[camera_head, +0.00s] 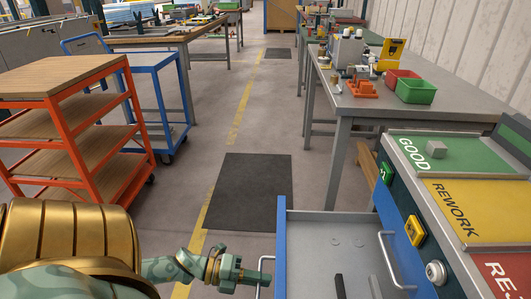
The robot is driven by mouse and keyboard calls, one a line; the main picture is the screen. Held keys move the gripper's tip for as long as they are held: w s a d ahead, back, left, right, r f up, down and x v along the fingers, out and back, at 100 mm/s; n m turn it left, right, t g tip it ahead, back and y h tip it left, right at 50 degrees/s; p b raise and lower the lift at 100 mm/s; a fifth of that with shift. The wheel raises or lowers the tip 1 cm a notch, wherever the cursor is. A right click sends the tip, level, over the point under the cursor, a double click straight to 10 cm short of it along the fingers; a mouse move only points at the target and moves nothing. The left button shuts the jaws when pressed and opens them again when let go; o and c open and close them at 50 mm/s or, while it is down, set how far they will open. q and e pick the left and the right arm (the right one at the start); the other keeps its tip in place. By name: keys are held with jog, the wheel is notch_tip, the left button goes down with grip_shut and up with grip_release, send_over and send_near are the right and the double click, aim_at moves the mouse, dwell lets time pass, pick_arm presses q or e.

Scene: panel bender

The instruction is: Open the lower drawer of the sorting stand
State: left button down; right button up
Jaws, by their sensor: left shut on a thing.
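The sorting stand (413,215) is at the right, with sloped GOOD, REWORK and red panels on top. Its lower drawer (318,230) is pulled well out to the left, showing a grey inside with two rings and dark bar-like pieces. The drawer's blue front (281,240) faces my left arm. My left gripper (262,276) is shut on the drawer's handle (266,260), on the outer side of the front. Another handle (388,262), on the stand's face above the open drawer, is free. My right gripper is out of view.
A dark floor mat (245,190) lies beyond the drawer. An orange shelf cart (75,150) and a blue trolley (155,90) stand at the left. A workbench (375,105) with red and green bins stands behind the stand. The aisle between is clear.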

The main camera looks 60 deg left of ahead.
pick_arm(q)
jog(key=c, duration=1.6)
grip_release()
